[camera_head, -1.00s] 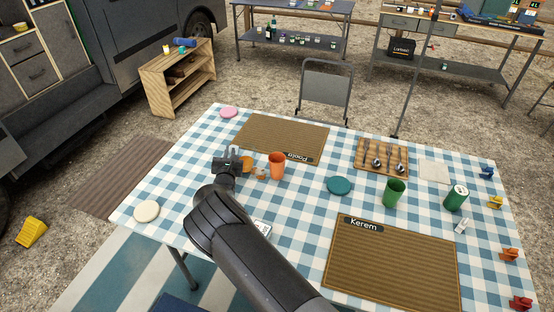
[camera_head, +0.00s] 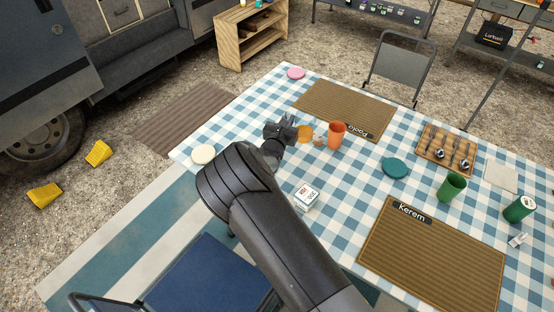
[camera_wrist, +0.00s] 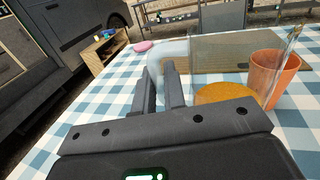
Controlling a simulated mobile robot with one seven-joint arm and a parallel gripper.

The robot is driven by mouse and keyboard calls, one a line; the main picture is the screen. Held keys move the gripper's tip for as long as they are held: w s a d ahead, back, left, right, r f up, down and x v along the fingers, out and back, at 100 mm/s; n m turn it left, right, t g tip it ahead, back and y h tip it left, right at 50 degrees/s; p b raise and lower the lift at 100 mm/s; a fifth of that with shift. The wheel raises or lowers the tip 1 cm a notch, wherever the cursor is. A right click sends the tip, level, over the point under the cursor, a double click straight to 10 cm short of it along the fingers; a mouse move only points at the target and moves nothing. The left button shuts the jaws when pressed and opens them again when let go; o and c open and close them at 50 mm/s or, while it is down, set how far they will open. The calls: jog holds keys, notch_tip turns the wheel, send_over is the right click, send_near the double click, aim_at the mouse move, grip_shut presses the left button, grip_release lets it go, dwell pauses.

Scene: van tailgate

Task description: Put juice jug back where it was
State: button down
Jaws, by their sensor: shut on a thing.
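The juice jug (camera_head: 304,134) is clear with orange juice in it, near the left part of the checked table. In the wrist view its juice shows as an orange disc (camera_wrist: 217,93), and its clear walls are hard to make out. My gripper (camera_head: 290,131) is at the jug's left side. In the wrist view my gripper (camera_wrist: 160,85) has its two dark fingers close together, shut on the jug, at what looks like its pale clear handle. I cannot tell whether the jug's base touches the tablecloth.
An orange cup (camera_head: 337,136) stands close to the jug's right. Clear cloth lies left of the jug. A folding chair (camera_head: 397,68) stands behind.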

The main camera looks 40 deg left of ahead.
jog(key=s+d+r+h, duration=0.1)
jog(key=s+d+r, duration=0.2)
jog(key=s+d, duration=0.2)
jog(key=shift+m, duration=0.4)
jog(key=shift+s+a+f, duration=0.65)
jog(key=shift+a+f, duration=1.1)
jog(key=shift+a, duration=0.05)
jog(key=shift+s+a+f, duration=0.7)
jog(key=shift+a+f, duration=1.05)
jog(key=shift+a, duration=0.1)
jog(key=shift+s+a+f, duration=0.65)
jog(key=shift+a+f, duration=1.1)
jog(key=shift+a, duration=0.05)
jog(key=c, duration=2)
grip_release()
jog(key=shift+f, duration=0.2)
jog(key=o, duration=0.5)
